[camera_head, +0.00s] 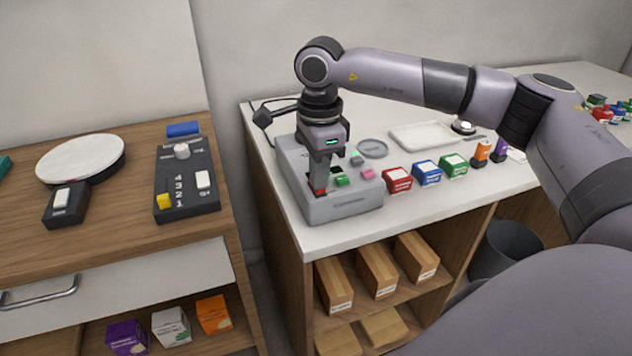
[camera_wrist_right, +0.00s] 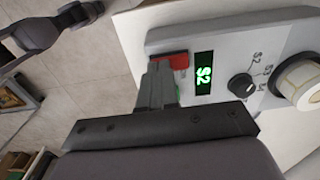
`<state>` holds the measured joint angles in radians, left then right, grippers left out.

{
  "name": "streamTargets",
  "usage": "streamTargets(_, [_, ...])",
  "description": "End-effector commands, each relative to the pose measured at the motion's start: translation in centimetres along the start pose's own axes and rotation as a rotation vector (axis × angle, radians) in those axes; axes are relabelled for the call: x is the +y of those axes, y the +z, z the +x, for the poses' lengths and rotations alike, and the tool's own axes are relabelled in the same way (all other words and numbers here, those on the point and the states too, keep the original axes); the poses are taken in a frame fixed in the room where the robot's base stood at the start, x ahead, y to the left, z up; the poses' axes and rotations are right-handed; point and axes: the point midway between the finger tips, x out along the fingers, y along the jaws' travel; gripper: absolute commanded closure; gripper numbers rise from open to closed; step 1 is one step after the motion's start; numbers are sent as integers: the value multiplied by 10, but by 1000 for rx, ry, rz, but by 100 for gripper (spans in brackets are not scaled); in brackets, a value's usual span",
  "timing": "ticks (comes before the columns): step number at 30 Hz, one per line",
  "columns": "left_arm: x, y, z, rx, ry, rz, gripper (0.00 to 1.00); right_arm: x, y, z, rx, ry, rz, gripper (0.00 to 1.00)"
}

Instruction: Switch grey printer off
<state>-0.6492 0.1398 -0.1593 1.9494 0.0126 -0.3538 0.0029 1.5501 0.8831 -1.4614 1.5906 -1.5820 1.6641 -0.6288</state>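The grey printer (camera_head: 340,208) stands on the white counter, a boxy unit with a sloped front. My right gripper (camera_head: 318,190) points down over its left side and hides part of the panel. A red switch (camera_head: 320,183) shows right at the fingertips. In the right wrist view the fingers (camera_wrist_right: 158,84) look shut together, with nothing between them, close against the red switch (camera_wrist_right: 178,60); I cannot tell whether they press it. The printer's display (camera_wrist_right: 204,73) is lit with green "S2". A black knob (camera_wrist_right: 241,86) sits beside it. My left gripper is not in view.
Red (camera_head: 397,180), blue (camera_head: 427,173) and green (camera_head: 453,165) boxes stand right of the printer. A white tray (camera_head: 424,136) lies behind them. A dark control box (camera_head: 186,190) with a slider and switch stands on the wooden counter at left, across a gap.

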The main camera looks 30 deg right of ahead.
Motion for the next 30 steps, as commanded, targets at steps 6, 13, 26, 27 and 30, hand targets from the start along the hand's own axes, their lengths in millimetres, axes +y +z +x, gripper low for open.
streamTargets(6, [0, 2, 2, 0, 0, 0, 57, 0, 0, 4, 0, 0, 0, 100])
streamTargets(13, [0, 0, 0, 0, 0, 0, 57, 0, 0, 2, 1, 2, 0, 100])
streamTargets(26, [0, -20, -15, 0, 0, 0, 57, 0, 0, -33, 0, 0, 0, 100])
streamTargets(27, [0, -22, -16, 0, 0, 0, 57, 0, 0, -37, 0, 0, 0, 100])
streamTargets(30, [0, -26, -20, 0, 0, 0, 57, 0, 0, -45, 0, 0, 0, 100])
